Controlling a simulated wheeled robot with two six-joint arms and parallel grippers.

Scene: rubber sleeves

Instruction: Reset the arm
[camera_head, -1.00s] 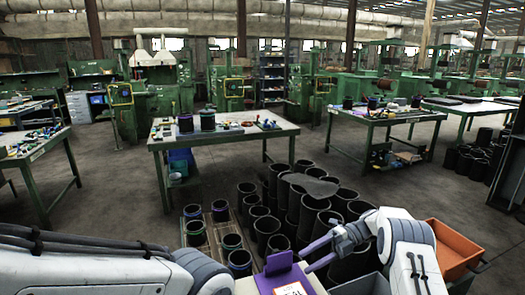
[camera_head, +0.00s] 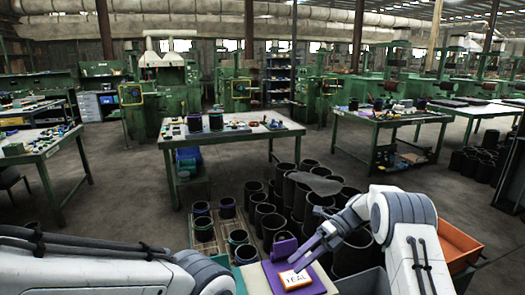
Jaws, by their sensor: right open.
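My right gripper (camera_head: 299,258) is open, with its fingers pointing down and left. Its tips are beside or just above a purple piece (camera_head: 284,246) and a white label with an orange edge (camera_head: 296,280); I cannot tell whether they touch. The label lies on a purple plate (camera_head: 322,286) at the bottom edge of the head view. Nothing shows held between the fingers. My left arm comes in along the bottom left, and its gripper is out of the frame.
Several black rubber sleeves (camera_head: 268,224) stand on the floor beyond the gripper, some on a wooden pallet (camera_head: 205,232). An orange bin (camera_head: 458,245) is right of my right arm.

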